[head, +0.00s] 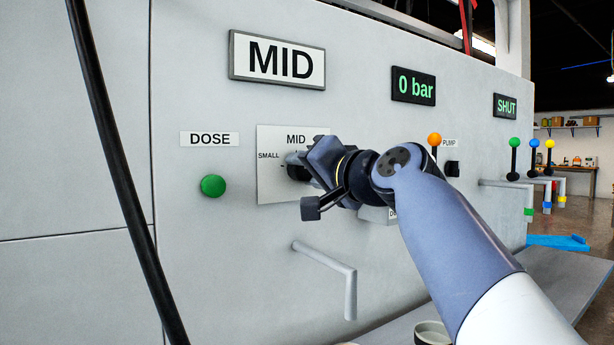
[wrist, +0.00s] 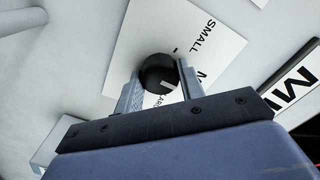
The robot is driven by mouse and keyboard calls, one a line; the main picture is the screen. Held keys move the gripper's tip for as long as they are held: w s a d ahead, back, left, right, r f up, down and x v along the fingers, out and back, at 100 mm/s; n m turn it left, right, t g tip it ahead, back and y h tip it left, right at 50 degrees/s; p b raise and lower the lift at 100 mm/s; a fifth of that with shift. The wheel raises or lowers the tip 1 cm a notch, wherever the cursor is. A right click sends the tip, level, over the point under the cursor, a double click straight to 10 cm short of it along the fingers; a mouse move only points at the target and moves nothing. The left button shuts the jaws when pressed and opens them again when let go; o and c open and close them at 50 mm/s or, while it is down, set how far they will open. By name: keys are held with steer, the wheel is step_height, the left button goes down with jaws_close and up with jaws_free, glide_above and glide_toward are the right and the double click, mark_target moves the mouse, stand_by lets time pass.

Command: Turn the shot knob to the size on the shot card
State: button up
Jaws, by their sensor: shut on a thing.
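The shot card (head: 277,61) on the grey panel reads MID. Below it is the white dial plate (head: 270,190), with MID at its top and SMALL at its left. The black round shot knob (head: 297,173) is partly hidden by my gripper (head: 302,163). In the wrist view my gripper (wrist: 158,82) has one finger on each side of the knob (wrist: 155,68) and is shut on it. A white mark shows on the knob's lower right in that view. I cannot tell for sure which word it points to. The third word on the plate (wrist: 145,35) is partly covered.
A green button (head: 213,186) under a DOSE label is left of the plate. A bent grey handle (head: 335,277) sticks out below. An orange-topped lever (head: 434,140) and the black pump knob (head: 452,169) are to the right. Displays read 0 bar (head: 414,86) and SHUT (head: 506,107).

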steer(key=shift+f, duration=0.15)
stand_by(0.3)
steer(key=o, duration=1)
steer(key=b+v, duration=0.1)
steer(key=v, duration=0.9)
steer(key=shift+s+d, duration=0.25)
steer(key=shift+s, duration=0.1)
steer(key=p+x, duration=0.1)
steer(key=x, duration=1)
steer(key=shift+s+d, duration=0.1)
steer(key=shift+s, duration=0.05)
